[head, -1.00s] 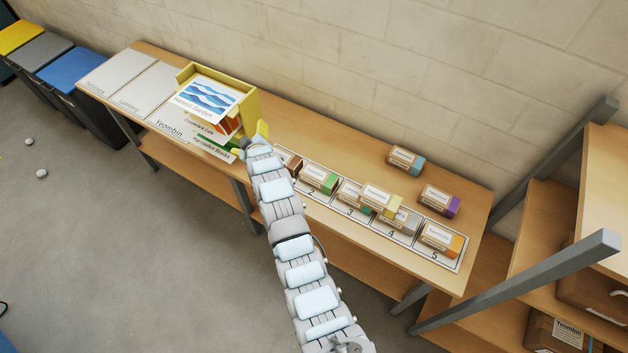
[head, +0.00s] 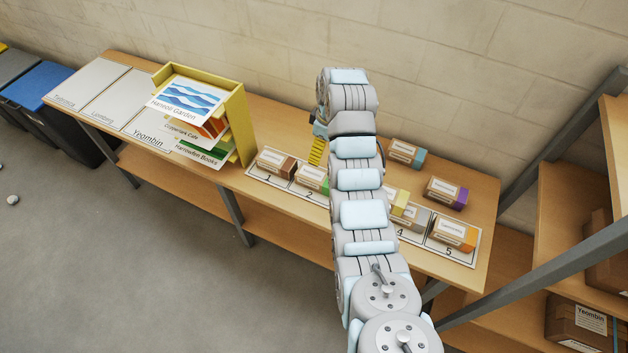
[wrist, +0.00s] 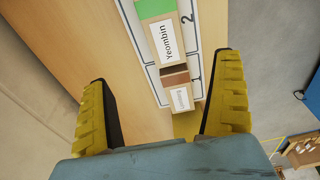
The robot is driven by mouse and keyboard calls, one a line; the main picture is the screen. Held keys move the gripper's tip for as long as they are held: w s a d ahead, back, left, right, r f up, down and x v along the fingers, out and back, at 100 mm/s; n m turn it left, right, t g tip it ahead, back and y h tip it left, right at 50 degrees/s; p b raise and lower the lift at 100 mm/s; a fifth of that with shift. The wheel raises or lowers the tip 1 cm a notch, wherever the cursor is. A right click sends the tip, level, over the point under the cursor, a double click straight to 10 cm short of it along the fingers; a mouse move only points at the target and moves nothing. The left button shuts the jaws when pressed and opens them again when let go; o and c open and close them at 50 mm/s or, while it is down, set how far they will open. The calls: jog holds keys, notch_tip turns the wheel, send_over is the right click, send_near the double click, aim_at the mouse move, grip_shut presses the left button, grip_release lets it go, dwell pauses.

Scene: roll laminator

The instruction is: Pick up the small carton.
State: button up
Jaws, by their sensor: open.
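Several small cartons stand on the bench; I cannot tell which one the task means. A brown-ended carton (head: 276,163) and a green-ended carton (head: 312,179) sit in the first two slots of the numbered strip (head: 421,237). A yellow-ended carton (head: 399,204) is partly behind my arm, and an orange-ended carton (head: 454,233) is in slot 5. A blue-ended carton (head: 406,153) and a purple-ended carton (head: 446,192) lie behind the strip. My gripper (wrist: 163,80) is open and empty above the bench. The brown-ended carton (wrist: 178,88) and green-ended carton (wrist: 158,30) show beyond its fingers.
A yellow rack (head: 241,120) with printed sheets stands left of the strip, beside labelled grey panels (head: 112,92). Grey shelving posts (head: 540,285) and brown boxes are at the right. The bench behind the first slots is clear.

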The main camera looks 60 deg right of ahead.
aim_at(317, 175)
jog(key=f, duration=0.4)
jog(key=w+f+b, duration=0.1)
jog(key=f, duration=0.7)
jog(key=shift+w, duration=0.2)
jog(key=shift+a+f, duration=0.15)
jog(key=shift+f, duration=0.55)
jog(key=shift+a+f, duration=0.15)
jog(key=shift+f, duration=0.5)
jog(key=shift+w+f+b, duration=0.25)
jog(key=shift+f+b, duration=0.15)
jog(key=shift+f, duration=0.8)
jog(key=c, duration=1.4)
